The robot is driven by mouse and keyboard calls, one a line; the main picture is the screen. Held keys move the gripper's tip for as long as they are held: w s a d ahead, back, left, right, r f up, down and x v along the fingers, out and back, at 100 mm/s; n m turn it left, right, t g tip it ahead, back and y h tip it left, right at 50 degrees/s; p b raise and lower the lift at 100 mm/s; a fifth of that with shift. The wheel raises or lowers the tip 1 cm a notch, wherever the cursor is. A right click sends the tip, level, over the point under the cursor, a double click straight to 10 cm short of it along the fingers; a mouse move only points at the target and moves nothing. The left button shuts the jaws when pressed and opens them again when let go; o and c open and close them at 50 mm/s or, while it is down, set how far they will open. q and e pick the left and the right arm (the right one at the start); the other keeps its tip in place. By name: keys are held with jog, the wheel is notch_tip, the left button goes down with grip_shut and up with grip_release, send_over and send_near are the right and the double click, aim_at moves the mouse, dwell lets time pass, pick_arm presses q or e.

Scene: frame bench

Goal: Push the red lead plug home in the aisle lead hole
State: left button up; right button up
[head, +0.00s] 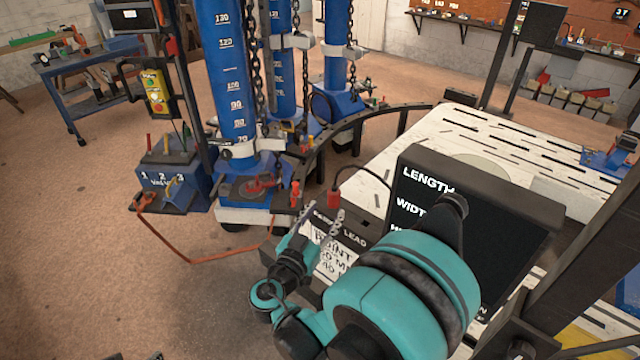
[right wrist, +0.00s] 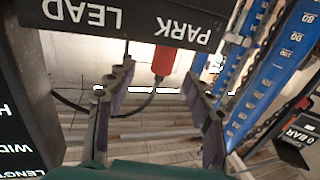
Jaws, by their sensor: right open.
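The red lead plug (head: 333,199) stands upright by the panel marked PARK LEAD (head: 352,236), with a black cable curving from it. In the right wrist view the red plug (right wrist: 163,62) shows between and beyond my fingertips, below the upside-down label. My right gripper (head: 320,226) is open, its two fingers apart and just in front of the plug. In the right wrist view the right gripper (right wrist: 156,78) has nothing between its pads that I can see it touching. The aisle lead hole cannot be made out. My left gripper is not in view.
A black display (head: 470,215) marked LENGTH stands close to my right arm. Blue posts (head: 228,80) with scales and chains stand behind. A white slotted bench top (head: 510,150) lies at right. A blue cart (head: 85,70) is far left. Open floor lies at left.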

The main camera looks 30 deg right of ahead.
aim_at(331, 200)
jog(key=shift+w+d, duration=0.5)
jog(key=shift+d, duration=0.2)
jog(key=b+x, duration=0.1)
jog(key=x, duration=0.3)
jog(key=shift+w+d+f, duration=0.1)
jog(key=shift+w, duration=0.4)
jog(key=shift+w+d+b, duration=0.25)
jog(key=shift+d+b, duration=0.05)
jog(key=shift+d, duration=0.1)
grip_shut()
